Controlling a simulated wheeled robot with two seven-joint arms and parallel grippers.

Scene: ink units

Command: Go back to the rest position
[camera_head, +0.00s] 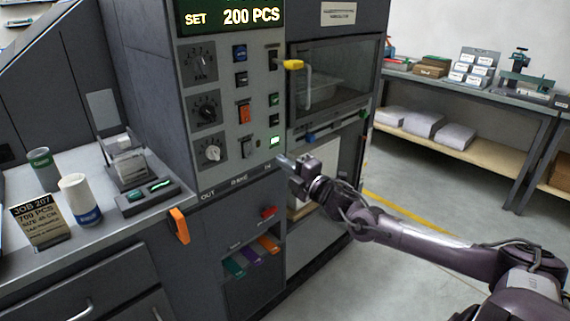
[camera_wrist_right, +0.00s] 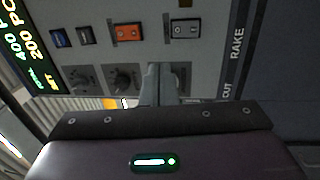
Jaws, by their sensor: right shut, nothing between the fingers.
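My right arm reaches in from the lower right in the head view. Its gripper (camera_head: 281,158) is in front of the lower part of the grey control panel (camera_head: 222,120), close to a green-lit switch (camera_head: 275,141). The gripper is shut and empty. In the right wrist view the shut fingers (camera_wrist_right: 164,72) point toward the panel, near its knobs (camera_wrist_right: 123,76); I cannot tell whether they touch it. My left gripper is not in view.
The machine's display (camera_head: 232,17) reads SET 200 PCS. A windowed door (camera_head: 335,85) with a yellow-ended handle is above my gripper. A counter at left holds a job card (camera_head: 40,220) and a white cup (camera_head: 79,200). A shelf table (camera_head: 470,90) stands at back right; floor between is clear.

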